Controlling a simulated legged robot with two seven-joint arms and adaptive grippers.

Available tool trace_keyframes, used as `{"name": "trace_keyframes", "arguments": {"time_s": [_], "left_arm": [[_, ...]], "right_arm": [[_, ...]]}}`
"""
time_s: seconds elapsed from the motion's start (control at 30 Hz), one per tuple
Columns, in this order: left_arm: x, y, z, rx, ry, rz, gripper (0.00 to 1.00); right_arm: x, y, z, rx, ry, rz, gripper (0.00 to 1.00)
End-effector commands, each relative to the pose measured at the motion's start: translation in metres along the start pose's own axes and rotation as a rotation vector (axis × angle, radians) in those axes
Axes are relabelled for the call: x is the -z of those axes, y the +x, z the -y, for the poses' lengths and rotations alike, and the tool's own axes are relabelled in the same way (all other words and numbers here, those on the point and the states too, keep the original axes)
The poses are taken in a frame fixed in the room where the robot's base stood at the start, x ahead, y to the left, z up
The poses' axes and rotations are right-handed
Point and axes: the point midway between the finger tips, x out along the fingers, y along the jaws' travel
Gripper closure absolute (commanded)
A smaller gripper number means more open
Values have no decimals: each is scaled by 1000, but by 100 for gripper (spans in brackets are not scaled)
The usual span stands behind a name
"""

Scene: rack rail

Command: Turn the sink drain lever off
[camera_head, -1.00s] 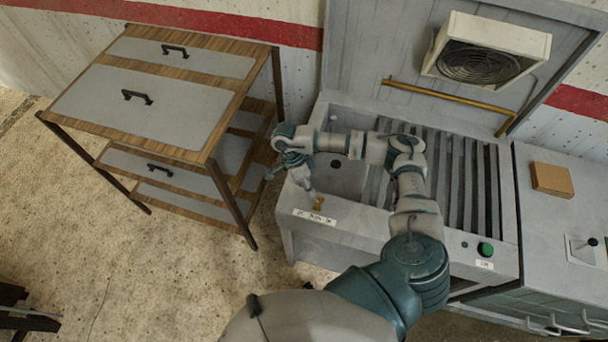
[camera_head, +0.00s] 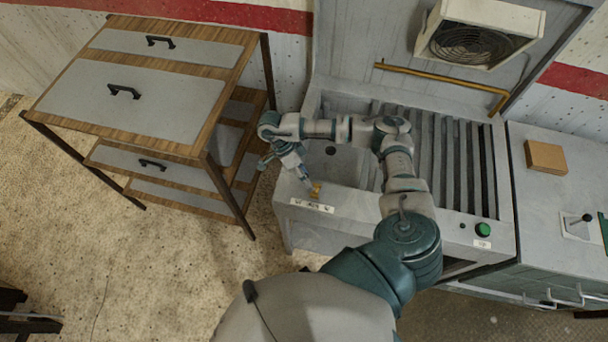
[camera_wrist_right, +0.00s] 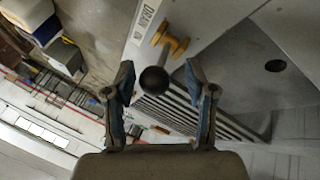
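The sink drain lever has a brass base (camera_wrist_right: 172,40) and a dark ball knob (camera_wrist_right: 153,80) in the right wrist view. In the head view its brass part (camera_head: 316,189) sits on the sink's front ledge, just above a white label. My right gripper (camera_wrist_right: 160,74) is open, with one finger on each side of the knob. I cannot tell whether either finger touches it. In the head view the right gripper (camera_head: 307,184) points down at the lever and partly covers it. The label (camera_wrist_right: 148,20) reads DRAIN ON in the wrist view. My left gripper is not in view.
The sink basin (camera_head: 338,170) has a round drain hole and a ribbed board (camera_head: 455,165) on its right. A green button (camera_head: 483,230) is on the ledge's right. A wooden drawer unit (camera_head: 130,90) stands close at left. A brown box (camera_head: 546,156) lies on the right counter.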

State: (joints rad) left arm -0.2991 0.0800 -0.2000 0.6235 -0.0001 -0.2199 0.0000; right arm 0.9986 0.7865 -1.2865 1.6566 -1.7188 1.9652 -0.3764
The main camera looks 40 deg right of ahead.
Motion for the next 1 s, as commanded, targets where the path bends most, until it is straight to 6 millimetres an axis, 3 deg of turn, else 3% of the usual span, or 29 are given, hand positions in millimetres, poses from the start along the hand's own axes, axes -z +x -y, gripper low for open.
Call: {"name": "trace_keyframes", "arguments": {"time_s": [0.27,0.7,1.0], "left_arm": [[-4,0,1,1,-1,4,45],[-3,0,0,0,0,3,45],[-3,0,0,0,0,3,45]], "right_arm": [[0,-8,-1,1,-1,2,45],[0,-95,3,3,0,1,45],[0,-119,3,-2,-2,0,45]]}}
